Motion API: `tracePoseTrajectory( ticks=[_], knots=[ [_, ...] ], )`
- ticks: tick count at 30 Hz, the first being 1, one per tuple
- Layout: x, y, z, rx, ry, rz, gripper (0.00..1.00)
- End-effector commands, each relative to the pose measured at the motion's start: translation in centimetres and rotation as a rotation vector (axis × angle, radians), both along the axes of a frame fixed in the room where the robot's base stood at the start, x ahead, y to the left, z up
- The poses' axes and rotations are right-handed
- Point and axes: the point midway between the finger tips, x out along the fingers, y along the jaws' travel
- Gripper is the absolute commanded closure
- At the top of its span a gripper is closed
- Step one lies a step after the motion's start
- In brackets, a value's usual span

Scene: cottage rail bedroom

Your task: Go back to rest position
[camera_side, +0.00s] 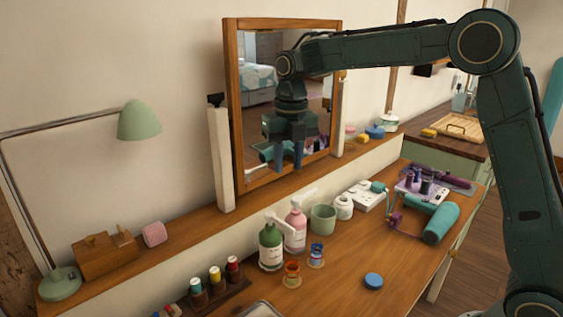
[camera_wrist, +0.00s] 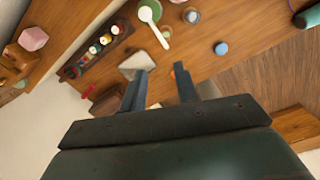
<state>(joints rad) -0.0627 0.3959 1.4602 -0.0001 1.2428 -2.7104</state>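My gripper (camera_side: 288,165) hangs pointing down in front of the framed mirror (camera_side: 234,100) in the side view, above the height of the bottles. Its two fingers are apart with nothing held between them. In the wrist view my gripper (camera_wrist: 163,70) also shows a gap between its fingers, with the wooden tabletop (camera_wrist: 190,50) below. My arm reaches across from the right, its forearm nearly level at the height of the mirror's upper part.
On the table (camera_side: 335,290) stand a green bottle (camera_side: 270,248), a pink bottle (camera_side: 295,232), a green cup (camera_side: 323,218), a thread rack (camera_side: 222,297) and a blue disc (camera_side: 373,280). A lamp (camera_side: 139,121) stands left. The table's front middle is clear.

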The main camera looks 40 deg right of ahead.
Motion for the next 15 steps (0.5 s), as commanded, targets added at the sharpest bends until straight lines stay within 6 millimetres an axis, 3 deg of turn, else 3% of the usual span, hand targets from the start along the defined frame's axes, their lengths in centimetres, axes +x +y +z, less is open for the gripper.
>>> tracePoseTrajectory(
  ticks=[15],
  knots=[
    [-8.3,-1.2,4.8,0.083,-0.115,-0.741,0.69]
  ],
)
